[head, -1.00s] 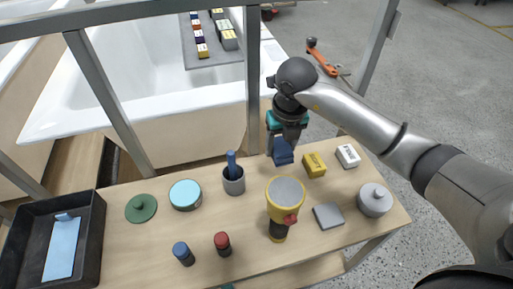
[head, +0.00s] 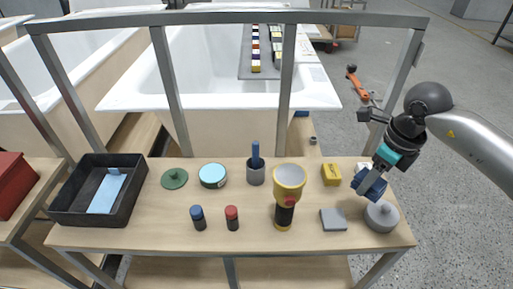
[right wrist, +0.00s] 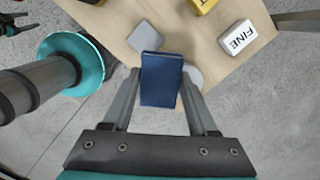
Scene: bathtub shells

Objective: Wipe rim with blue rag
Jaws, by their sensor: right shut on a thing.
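The blue rag, a dark blue folded block (head: 368,186), is held in my right gripper (head: 379,173), which is shut on it. Both are over the right end of the workbench, in front of the white block and near the grey lidded pot. In the right wrist view the rag (right wrist: 162,82) sits between the two fingers, apart from the tabletop below. The white bathtub's front rim (head: 232,101) is behind the bench and the metal frame, apart from the rag. My left gripper is not in view.
The bench (head: 270,232) holds a yellow block (head: 331,174), grey slab (head: 333,219), grey pot (head: 382,217), yellow-black torch-like tool (head: 288,185), grey cup (head: 255,175) and black tray (head: 75,210). Metal posts (head: 284,80) stand between bench and tub. A grey board with blocks (head: 265,60) crosses the tub.

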